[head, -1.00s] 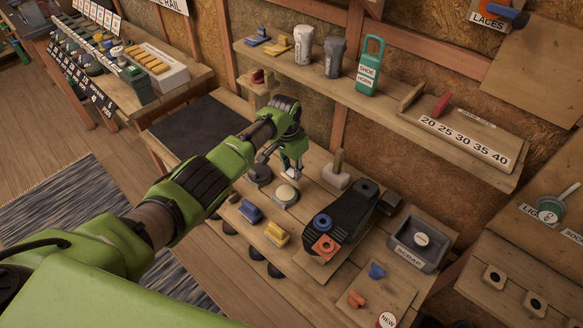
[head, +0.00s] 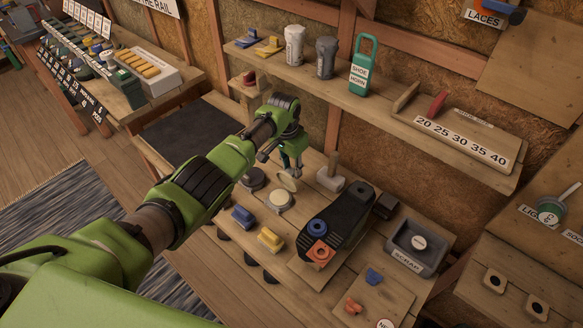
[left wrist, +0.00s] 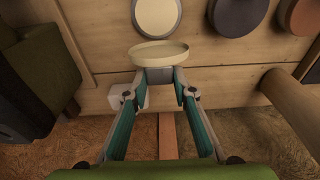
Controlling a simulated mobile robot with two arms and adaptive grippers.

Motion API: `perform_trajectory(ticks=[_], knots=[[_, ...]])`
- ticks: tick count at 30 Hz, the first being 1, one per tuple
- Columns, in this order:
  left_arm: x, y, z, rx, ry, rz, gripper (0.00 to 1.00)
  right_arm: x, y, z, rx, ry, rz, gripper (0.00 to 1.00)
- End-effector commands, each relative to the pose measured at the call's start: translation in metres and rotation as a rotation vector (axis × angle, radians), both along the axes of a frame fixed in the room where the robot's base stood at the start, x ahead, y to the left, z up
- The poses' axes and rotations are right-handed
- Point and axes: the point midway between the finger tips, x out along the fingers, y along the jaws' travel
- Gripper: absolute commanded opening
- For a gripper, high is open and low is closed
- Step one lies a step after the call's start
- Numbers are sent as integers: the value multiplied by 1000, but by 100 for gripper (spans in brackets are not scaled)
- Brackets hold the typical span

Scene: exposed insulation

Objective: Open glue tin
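The glue tin (head: 280,201), round with a cream top, stands on the workbench; it also shows at the top of the left wrist view (left wrist: 157,15). A cream round lid (head: 287,183) is tilted up just behind the tin, apart from it in the left wrist view (left wrist: 159,52). My left gripper (left wrist: 160,76) has its fingertips close together at the lid's near edge and appears shut on it. The exact grip is partly hidden. In the head view my left gripper (head: 292,170) is just above and behind the tin. My right gripper is not in view.
A dark round tin (head: 252,178) stands left of the glue tin. A grey block with an upright handle (head: 331,180) and a black shoe sole (head: 338,223) are to the right. Blue (head: 243,216) and yellow (head: 270,239) pieces lie in front. A shelf (head: 400,110) runs behind.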

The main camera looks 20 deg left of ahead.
Motion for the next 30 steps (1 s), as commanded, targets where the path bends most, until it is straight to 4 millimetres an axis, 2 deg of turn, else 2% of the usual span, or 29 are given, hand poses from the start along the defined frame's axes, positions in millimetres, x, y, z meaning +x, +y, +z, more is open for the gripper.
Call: perform_trajectory(ticks=[1,2,12,17,23,30], knots=[[4,-4,4,-7,-15,-3,37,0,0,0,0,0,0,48],[4,-4,3,-6,-14,-3,42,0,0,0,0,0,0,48],[2,-1,2,-2,-5,-1,42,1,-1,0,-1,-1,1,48],[1,-1,10,-3,-7,-1,42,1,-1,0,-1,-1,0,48],[-1,1,37,-2,-9,-2,42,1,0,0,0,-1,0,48],[-6,2,87,-3,-11,-3,42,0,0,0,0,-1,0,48]])
